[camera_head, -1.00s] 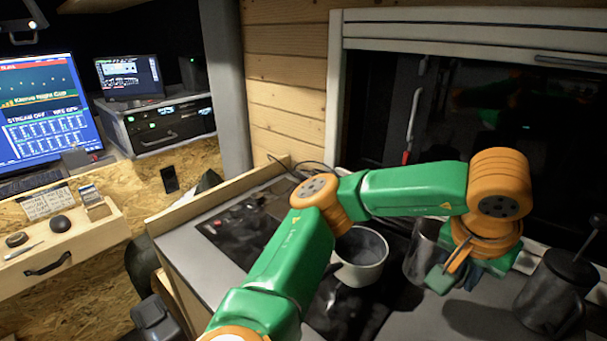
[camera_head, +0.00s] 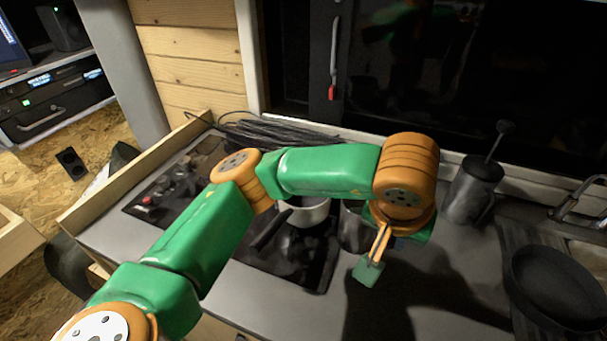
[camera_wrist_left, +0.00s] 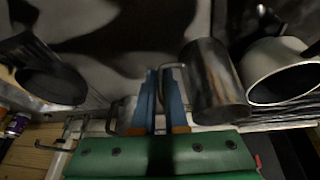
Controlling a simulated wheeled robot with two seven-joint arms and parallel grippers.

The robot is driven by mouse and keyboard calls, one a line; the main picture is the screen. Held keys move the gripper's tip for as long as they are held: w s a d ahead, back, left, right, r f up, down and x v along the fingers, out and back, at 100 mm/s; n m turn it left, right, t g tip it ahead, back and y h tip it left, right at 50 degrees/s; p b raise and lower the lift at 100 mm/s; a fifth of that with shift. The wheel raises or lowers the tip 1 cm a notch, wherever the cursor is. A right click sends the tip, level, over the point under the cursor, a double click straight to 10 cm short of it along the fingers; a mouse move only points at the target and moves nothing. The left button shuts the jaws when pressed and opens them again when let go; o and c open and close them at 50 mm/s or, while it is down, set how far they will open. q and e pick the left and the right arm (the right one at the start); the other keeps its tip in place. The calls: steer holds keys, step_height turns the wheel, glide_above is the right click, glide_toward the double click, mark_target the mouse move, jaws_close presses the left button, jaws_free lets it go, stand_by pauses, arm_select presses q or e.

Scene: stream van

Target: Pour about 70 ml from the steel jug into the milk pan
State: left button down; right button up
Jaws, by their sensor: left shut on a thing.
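The steel jug (camera_head: 352,229) stands close to the right of the milk pan (camera_head: 306,213) in the head view, partly hidden by my left wrist. The milk pan is pale with a dark handle and sits on the black hob, partly behind my arm. In the left wrist view my left gripper (camera_wrist_left: 161,84) has its blue fingers shut on the handle of the steel jug (camera_wrist_left: 216,85). The milk pan (camera_wrist_left: 284,78) shows beyond the jug at the right. The jug looks roughly upright; whether it touches the surface is unclear. My right gripper is not in view.
A dark frying pan (camera_head: 555,288) is at the far right, near a tap (camera_head: 585,198). Black cables (camera_head: 270,133) lie behind the hob. Grey counter (camera_head: 450,262) is free between wrist and frying pan.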

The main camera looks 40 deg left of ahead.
mark_target(371, 238)
arm_select(q)
steer(key=a+r+h, duration=0.1)
steer(key=a+r+h+p, duration=0.1)
steer(key=a+r+n+h, duration=0.1)
steer(key=r, duration=0.1)
steer(key=shift+w+a+g+h+p, duration=0.25)
steer(key=shift+g+h+p, duration=0.05)
steer(key=shift+h+p, duration=0.1)
steer(key=shift+w+a+r+n+h, duration=0.2)
steer(key=shift+a+r+h, duration=0.8)
steer(key=shift+r+h, duration=0.15)
steer(key=shift+w+a+r+n+h, duration=0.15)
steer(key=shift+a+r+n+h, duration=0.05)
steer(key=shift+a+r+h, duration=0.9)
steer(key=shift+a+r+h, duration=0.1)
steer(key=shift+r+h, duration=0.15)
steer(key=shift+h, duration=0.1)
steer(key=shift+a+r+h, duration=0.15)
steer(key=shift+r+h, duration=0.1)
steer(key=shift+h, duration=0.05)
steer(key=shift+w+a, duration=0.1)
steer(key=shift+a+r+n+h, duration=0.2)
steer(key=shift+r+n+h, duration=0.1)
steer(key=shift+h, duration=0.1)
steer(key=shift+w+a+r+h, duration=0.1)
steer(key=shift+a+r+h, duration=0.6)
steer(key=shift+h, duration=0.2)
